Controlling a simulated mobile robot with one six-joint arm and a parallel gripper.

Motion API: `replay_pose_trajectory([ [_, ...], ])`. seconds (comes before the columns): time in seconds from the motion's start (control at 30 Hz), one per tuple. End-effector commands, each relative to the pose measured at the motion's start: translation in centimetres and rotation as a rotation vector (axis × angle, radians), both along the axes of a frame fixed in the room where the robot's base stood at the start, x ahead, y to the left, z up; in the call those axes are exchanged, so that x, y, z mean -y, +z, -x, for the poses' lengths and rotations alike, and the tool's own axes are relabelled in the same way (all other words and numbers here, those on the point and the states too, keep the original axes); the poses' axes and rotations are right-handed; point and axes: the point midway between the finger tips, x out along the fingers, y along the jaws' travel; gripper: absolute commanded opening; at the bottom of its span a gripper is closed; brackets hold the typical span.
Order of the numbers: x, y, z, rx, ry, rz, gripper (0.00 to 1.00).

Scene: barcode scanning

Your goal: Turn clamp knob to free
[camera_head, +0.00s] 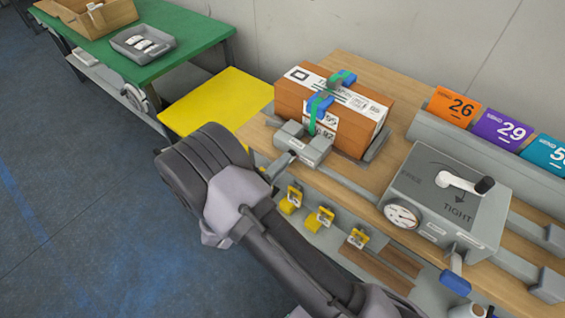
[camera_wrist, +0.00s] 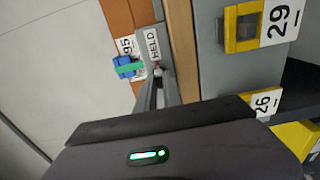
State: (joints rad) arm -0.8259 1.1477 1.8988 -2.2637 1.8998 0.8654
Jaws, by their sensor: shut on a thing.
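A grey clamp block (camera_head: 303,143) stands against the near side of a brown carton (camera_head: 335,105) on the bench. A small knob (camera_wrist: 158,70) sticks out of the block beside a label reading HELD (camera_wrist: 152,43). My gripper (camera_head: 276,170) reaches in from the front left, and its fingers (camera_wrist: 160,92) are shut on this knob; they hide most of it. A grey box (camera_head: 440,205) at the right has a crank with a black grip (camera_head: 484,185). The word TIGHT and an arrow are printed on its top, with a less legible word at left.
Blue-and-green straps (camera_head: 319,103) lie over the carton. Numbered cards (camera_head: 453,106) stand at the back right. A yellow panel (camera_head: 215,100) and green table (camera_head: 185,40) are at the left.

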Motion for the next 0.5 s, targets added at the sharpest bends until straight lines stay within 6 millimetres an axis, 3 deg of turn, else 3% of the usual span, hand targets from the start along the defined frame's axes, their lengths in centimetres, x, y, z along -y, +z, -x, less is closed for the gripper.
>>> replay_pose_trajectory([
  [0.5,0.01,0.15,0.02,-0.141,-0.001,0.181,0.00],
])
